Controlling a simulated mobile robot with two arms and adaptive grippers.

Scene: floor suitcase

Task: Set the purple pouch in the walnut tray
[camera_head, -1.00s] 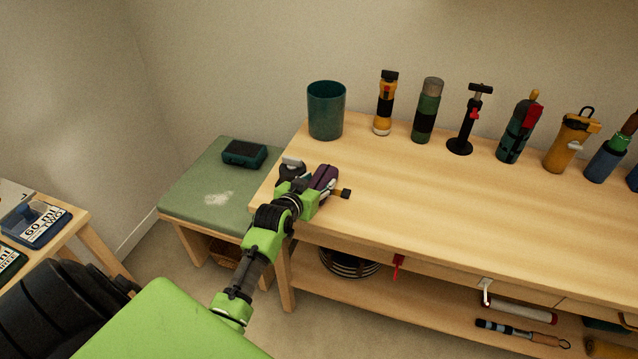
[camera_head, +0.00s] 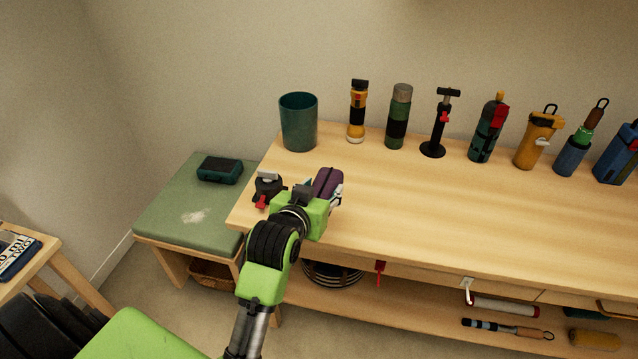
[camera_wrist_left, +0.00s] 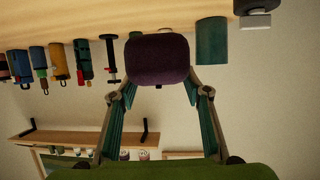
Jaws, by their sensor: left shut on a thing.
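The purple pouch (camera_head: 328,181) is dark and rounded, above the left part of the workbench in the head view. My left gripper (camera_head: 322,192) is shut on it. In the left wrist view the pouch (camera_wrist_left: 158,58) sits between the ends of the two fingers of the left gripper (camera_wrist_left: 160,88). I cannot tell whether the pouch touches the bench top. I cannot make out the walnut tray in either view. My right gripper is not in view.
The wooden workbench (camera_head: 430,207) is clear in its middle. A teal cup (camera_head: 298,122), a yellow flashlight (camera_head: 357,112) and several tools line its back. A black and red device (camera_head: 267,187) stands left of the gripper. A green-topped bench (camera_head: 180,212) carries a dark teal case (camera_head: 219,169).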

